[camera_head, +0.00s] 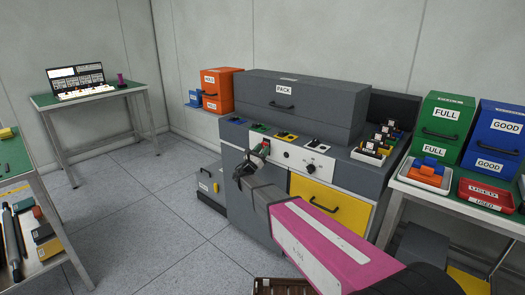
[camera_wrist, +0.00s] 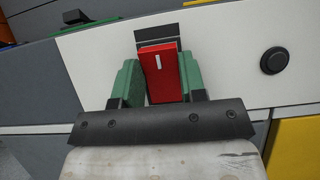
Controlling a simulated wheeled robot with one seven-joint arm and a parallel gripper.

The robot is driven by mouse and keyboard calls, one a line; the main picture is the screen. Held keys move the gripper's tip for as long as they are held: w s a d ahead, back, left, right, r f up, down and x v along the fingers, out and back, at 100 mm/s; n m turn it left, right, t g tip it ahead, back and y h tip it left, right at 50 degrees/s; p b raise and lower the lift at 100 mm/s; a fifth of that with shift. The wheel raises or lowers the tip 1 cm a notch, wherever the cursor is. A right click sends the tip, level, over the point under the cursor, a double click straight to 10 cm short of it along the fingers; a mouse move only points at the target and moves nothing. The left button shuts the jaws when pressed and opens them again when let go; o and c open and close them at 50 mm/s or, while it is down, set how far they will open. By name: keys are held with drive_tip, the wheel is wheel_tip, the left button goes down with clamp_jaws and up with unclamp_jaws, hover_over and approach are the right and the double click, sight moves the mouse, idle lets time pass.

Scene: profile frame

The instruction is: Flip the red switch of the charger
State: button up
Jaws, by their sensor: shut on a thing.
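The charger appears to be the grey cabinet (camera_head: 240,135) against the back wall, with a white front panel (camera_head: 318,163). Its red switch (camera_wrist: 163,75) has a white mark and sits in a dark mount on that panel. In the head view, my gripper (camera_head: 260,154) is at the panel's left part and mostly hides the switch. In the wrist view, the green fingers of my gripper (camera_wrist: 160,80) stand on the left and right sides of the switch, shut on it. The lower edge of the switch is hidden by my gripper.
A black round knob (camera_wrist: 274,60) is right of the switch. A yellow drawer (camera_head: 315,198) with a handle lies below the panel. Green and blue bins (camera_head: 443,125) stand on the right table. Open floor (camera_head: 135,200) lies to the left.

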idle(0.3)
drive_tip(key=o, duration=0.9)
drive_tip(key=shift+s, duration=0.1)
drive_tip(key=v, duration=1)
drive_tip(key=shift+s+a+f, duration=0.2)
drive_tip(key=shift+f, duration=0.05)
